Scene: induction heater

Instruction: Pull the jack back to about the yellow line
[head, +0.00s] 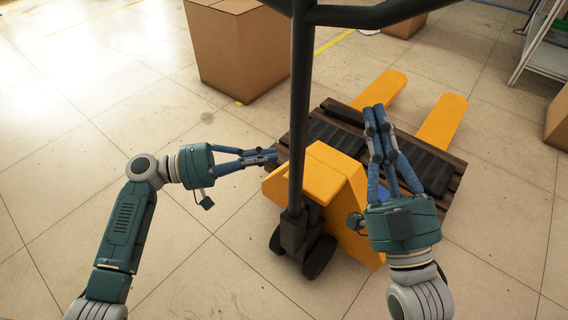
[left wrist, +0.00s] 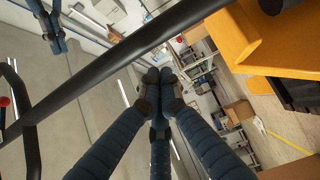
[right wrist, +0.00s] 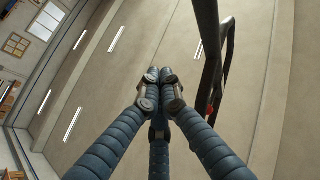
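The jack (head: 325,175) is yellow, with a dark upright handle post (head: 298,120) and a dark crossbar (head: 370,14) at the top. Its forks (head: 441,122) point away, under a dark wooden pallet (head: 450,200). My left gripper (head: 273,156) is just left of the post, with its fingertips together. My right gripper (head: 376,106) is right of the post, appearing over the jack and pallet, fingertips together. Nothing shows between either pair in the wrist views. The dark handle also shows in the right wrist view (right wrist: 212,60). A yellow floor line (head: 334,41) shows behind the jack.
A large cardboard box (head: 240,50) stands behind and left of the jack. Another box (head: 404,27) is further back, and one (head: 559,120) is at the right edge. A shelf (head: 545,45) stands at the upper right. The tiled floor at left and front is clear.

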